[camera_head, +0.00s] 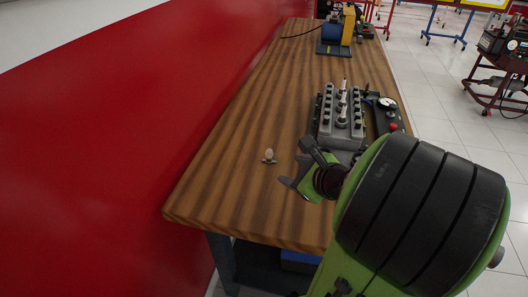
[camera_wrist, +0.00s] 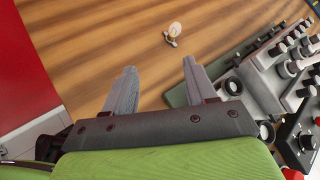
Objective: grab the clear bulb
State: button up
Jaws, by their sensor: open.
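A small pale bulb (camera_head: 269,155) stands on the wooden table (camera_head: 215,180) near its left front part. It also shows in the wrist view (camera_wrist: 174,31), beyond my fingertips, with a light glass top and a darker metal base. My gripper (camera_head: 294,169) is just to the right of the bulb in the head view. In the wrist view my gripper (camera_wrist: 160,70) has its two grey fingers spread, with nothing between them. The fingers do not touch the bulb.
A grey engine trainer (camera_head: 342,118) with knobs stands right of my gripper; its green base (camera_wrist: 182,93) lies close to my right finger in the wrist view. A red wall (camera_head: 110,130) runs along the table's left side. The table left of the bulb is clear.

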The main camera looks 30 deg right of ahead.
jog(key=d+m, duration=0.2)
jog(key=t+p, duration=0.1)
jog(key=p, duration=0.4)
send_near(271, 153)
jog(key=shift+h, duration=0.5)
jog(key=x, duration=0.6)
jog(key=b+x, duration=0.1)
jog(key=x, duration=0.2)
jog(key=shift+a+f, duration=0.1)
jog(key=shift+a, duration=0.3)
jog(key=shift+s, duration=0.1)
jog(key=shift+c, duration=0.6)
grip_shut()
